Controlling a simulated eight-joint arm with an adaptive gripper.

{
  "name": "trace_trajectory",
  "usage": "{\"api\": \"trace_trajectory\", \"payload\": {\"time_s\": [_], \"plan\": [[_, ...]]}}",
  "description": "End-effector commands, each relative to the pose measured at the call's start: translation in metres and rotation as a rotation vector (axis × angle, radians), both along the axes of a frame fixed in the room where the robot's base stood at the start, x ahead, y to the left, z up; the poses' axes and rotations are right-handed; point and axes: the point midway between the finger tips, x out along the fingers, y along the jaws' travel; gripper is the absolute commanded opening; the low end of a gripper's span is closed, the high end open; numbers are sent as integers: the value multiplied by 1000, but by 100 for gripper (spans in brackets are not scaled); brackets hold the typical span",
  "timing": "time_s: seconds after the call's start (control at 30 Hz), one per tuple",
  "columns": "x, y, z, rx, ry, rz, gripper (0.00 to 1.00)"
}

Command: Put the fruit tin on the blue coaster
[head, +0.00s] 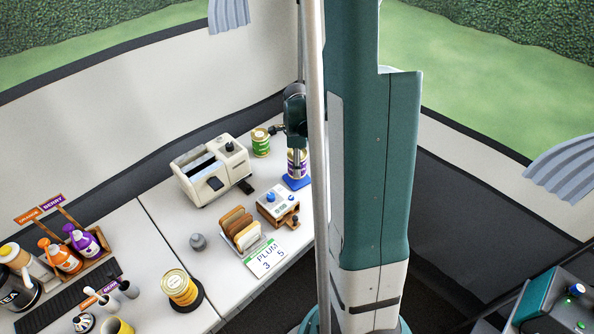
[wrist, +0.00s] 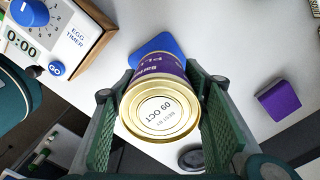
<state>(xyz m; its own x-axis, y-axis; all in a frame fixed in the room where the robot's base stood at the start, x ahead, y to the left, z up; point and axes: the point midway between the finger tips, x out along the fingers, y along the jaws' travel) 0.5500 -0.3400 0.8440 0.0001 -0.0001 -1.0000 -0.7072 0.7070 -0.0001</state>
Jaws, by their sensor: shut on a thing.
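A purple-labelled fruit tin (wrist: 165,108) with gold ends is between the two green fingers of my gripper (wrist: 160,85), which is shut on it. Its gold end, printed "09 OCT", faces the wrist camera. In the head view the tin (head: 297,163) is upright under my gripper, partly covered by it. The blue coaster (head: 297,182) is directly below the tin; in the wrist view the coaster (wrist: 158,46) shows past the tin's far end. Whether the tin touches the coaster or hangs just above it, I cannot tell.
A green tin (head: 261,142) and a cream toaster (head: 212,168) stand left of the coaster. An egg timer (head: 277,203) stands just in front, beside a toast rack (head: 239,228) and a "PLUM" card (head: 266,258). A purple block (wrist: 279,101) lies right in the wrist view.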

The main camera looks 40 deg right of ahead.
Motion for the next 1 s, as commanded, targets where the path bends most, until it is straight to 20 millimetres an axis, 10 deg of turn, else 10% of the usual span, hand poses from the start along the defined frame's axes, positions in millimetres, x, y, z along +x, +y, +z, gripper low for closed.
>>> {"api": "trace_trajectory", "payload": {"time_s": [0.9,0.93,1.0], "plan": [[0,0,-38,0,0,0,23],[0,0,-37,0,0,0,47],[0,0,-37,0,0,0,57]]}}
